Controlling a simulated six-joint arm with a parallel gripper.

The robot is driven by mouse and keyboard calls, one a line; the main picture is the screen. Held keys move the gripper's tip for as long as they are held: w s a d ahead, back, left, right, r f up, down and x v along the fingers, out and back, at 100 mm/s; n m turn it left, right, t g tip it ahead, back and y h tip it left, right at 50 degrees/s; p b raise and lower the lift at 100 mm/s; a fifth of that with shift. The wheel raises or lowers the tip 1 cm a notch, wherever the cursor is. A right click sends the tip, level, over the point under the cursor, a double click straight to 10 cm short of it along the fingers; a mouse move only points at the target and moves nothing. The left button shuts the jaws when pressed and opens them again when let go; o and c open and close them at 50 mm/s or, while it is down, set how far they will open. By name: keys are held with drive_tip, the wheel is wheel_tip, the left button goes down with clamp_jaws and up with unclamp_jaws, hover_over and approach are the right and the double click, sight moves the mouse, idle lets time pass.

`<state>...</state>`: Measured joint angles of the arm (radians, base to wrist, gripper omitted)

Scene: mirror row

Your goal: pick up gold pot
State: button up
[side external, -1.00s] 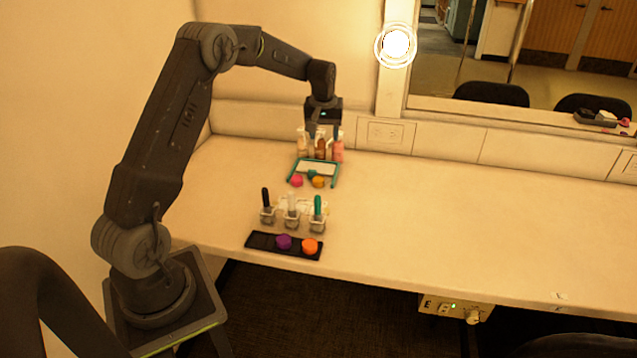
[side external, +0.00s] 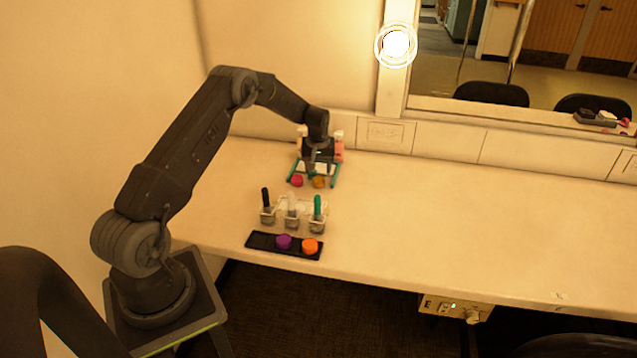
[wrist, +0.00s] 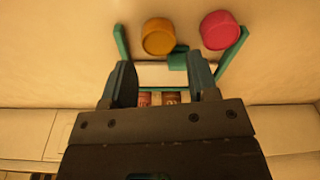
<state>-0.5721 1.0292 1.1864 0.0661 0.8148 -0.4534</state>
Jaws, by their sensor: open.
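The gold pot (side external: 319,182) sits at the front of a teal-edged stand (side external: 335,180), to the right of a pink-red pot (side external: 296,181). In the wrist view the gold pot (wrist: 158,36) is whole, upper middle, with the pink-red pot (wrist: 220,30) to its right. A small teal thing (wrist: 178,58) lies close beside the gold pot, partly hidden by a finger. My gripper (wrist: 163,66) is open and low over the stand's pale panel. Its jaws are empty, and the gold pot is just beyond the fingertips.
Bottles (side external: 338,147) stand behind my gripper, partly hidden. In front are a rack with black, white and green-handled tools (side external: 317,208) and a black tray (side external: 263,242) holding purple (side external: 283,242) and orange (side external: 309,246) pots. The counter to the right is clear.

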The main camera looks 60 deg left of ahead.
sight(319, 179)
wheel_tip(319, 179, down, 4)
drive_tip(key=shift+w+f, duration=0.1)
drive_tip(key=shift+f, duration=0.1)
drive_tip(key=shift+c, duration=0.2)
drive_tip(key=c, duration=0.7)
drive_tip(key=shift+o, duration=0.2)
drive_tip(key=shift+r, duration=0.2)
